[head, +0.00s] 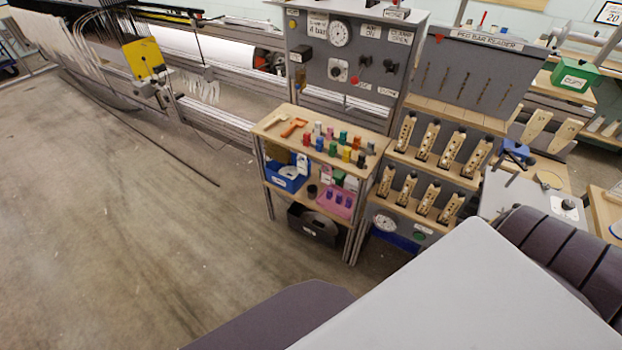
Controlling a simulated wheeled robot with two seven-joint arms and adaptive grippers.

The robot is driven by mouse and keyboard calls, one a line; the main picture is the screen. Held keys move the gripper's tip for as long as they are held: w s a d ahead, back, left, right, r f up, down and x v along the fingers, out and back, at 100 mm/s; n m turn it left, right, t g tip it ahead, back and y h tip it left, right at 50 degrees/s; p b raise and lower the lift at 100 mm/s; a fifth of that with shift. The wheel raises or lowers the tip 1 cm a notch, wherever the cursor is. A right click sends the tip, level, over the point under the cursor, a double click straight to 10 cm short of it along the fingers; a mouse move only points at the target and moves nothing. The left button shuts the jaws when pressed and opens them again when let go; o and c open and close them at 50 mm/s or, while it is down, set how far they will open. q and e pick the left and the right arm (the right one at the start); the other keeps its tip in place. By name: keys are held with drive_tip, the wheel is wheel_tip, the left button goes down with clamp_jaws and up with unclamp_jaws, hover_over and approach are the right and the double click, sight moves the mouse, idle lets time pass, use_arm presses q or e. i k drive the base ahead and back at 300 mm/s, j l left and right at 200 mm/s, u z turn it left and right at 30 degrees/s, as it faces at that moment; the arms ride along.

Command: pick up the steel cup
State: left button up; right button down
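No steel cup can be made out with certainty. A small dark grey cup-like thing (311,191) stands on the middle shelf of the wooden-topped cart (283,191), between a blue bin and a pink tray. It is too small in the picture to tell its material. Neither of my grippers shows in the head view.
The cart's top holds several coloured spools (343,137) and an orange tool (294,127). The blue bin (287,180) and pink tray (336,203) flank the cup-like thing. A rack of wooden shuttles (428,139) stands right of the cart. Open floor (150,220) lies left.

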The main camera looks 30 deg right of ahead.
sight(312, 189)
drive_tip(key=z, duration=1.05)
